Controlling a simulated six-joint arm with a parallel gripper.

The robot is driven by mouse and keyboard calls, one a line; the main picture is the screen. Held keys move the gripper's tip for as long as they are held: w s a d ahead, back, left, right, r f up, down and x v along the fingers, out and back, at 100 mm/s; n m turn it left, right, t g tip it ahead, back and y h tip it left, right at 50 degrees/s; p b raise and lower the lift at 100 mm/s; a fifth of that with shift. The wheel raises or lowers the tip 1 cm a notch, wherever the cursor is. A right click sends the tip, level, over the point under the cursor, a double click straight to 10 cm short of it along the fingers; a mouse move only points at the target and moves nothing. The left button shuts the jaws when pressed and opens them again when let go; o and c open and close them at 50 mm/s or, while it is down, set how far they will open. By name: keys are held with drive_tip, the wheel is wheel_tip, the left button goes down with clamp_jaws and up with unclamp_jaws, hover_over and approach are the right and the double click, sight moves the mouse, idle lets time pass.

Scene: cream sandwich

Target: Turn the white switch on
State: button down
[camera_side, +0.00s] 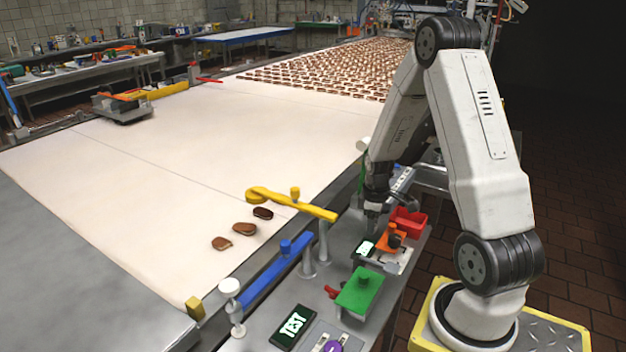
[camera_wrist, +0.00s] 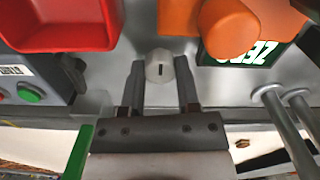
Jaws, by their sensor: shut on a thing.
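The white switch (camera_wrist: 160,66) is a round white knob with a short dark mark, seen in the wrist view on a grey metal panel. The mark runs up and down in that picture. My gripper (camera_wrist: 161,84) has one finger on each side of the knob and is shut on it. In the side view my gripper (camera_side: 374,206) points down at the far part of the grey panel, behind the orange part. The switch is hidden there.
Close by are a red bin (camera_side: 409,222), an orange part (camera_side: 390,239) and a small lit display (camera_side: 365,248). Blue (camera_side: 272,274) and yellow (camera_side: 300,207) bars line the white conveyor (camera_side: 150,190), which carries brown sandwiches.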

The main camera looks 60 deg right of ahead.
drive_tip(key=m, duration=0.5)
drive_tip(key=shift+m, duration=0.4)
drive_tip(key=m, duration=0.5)
drive_tip(key=shift+w+m, duration=0.1)
drive_tip(key=shift+m, duration=0.3)
drive_tip(key=c, duration=0.6)
unclamp_jaws()
drive_tip(key=shift+r, duration=0.1)
drive_tip(key=shift+r, duration=3.85)
